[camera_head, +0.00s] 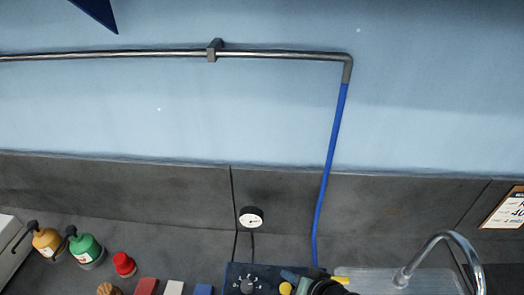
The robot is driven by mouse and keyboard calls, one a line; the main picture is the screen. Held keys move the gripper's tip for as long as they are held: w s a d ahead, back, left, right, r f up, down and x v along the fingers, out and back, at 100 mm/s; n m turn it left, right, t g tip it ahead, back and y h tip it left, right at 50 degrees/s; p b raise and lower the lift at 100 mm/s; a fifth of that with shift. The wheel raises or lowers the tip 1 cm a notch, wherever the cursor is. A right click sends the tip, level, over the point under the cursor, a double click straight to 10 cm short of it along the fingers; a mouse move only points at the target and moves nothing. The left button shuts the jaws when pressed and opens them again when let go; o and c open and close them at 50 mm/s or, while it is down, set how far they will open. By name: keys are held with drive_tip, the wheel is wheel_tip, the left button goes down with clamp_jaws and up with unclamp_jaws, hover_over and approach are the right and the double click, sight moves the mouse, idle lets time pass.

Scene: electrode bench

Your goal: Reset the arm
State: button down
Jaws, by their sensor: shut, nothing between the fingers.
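My gripper is not clearly seen in the head view. A dark rounded piece (326,287) with teal and yellow parts shows at the bottom edge, cut off by the frame. I cannot tell what it is or whether it belongs to my arm.
Along the bottom are an orange bottle (46,242), a green bottle (87,250), a red-capped item (123,264), coloured blocks (146,287), a dark knobbed panel (262,275) and a curved metal tap (440,245).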

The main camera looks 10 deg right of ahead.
drive_tip(key=w+r+n+t+h+b, duration=0.3)
drive_tip(key=w+r, duration=0.5)
drive_tip(key=r, duration=0.6)
drive_tip(key=w+a+r+t+b, duration=0.1)
drive_tip(key=a+r+t, duration=0.15)
drive_tip(key=r, duration=0.65)
drive_tip(key=w+a+r+t+b, duration=0.15)
drive_tip(key=r+t, duration=0.25)
drive_tip(key=r, duration=0.4)
drive_tip(key=s+a+r+t+b, duration=0.1)
drive_tip(key=s+a+r+t, duration=0.2)
drive_tip(key=s+r, duration=0.5)
drive_tip(key=s+a+r+n+t+b, duration=0.1)
drive_tip(key=s+r+t, duration=0.5)
drive_tip(key=r, duration=1)
drive_tip(key=s+a+b, duration=0.1)
drive_tip(key=s+a, duration=0.1)
drive_tip(key=s, duration=0.1)
drive_tip(key=shift+s+a+h, duration=0.15)
drive_tip(key=shift+a+h, duration=0.25)
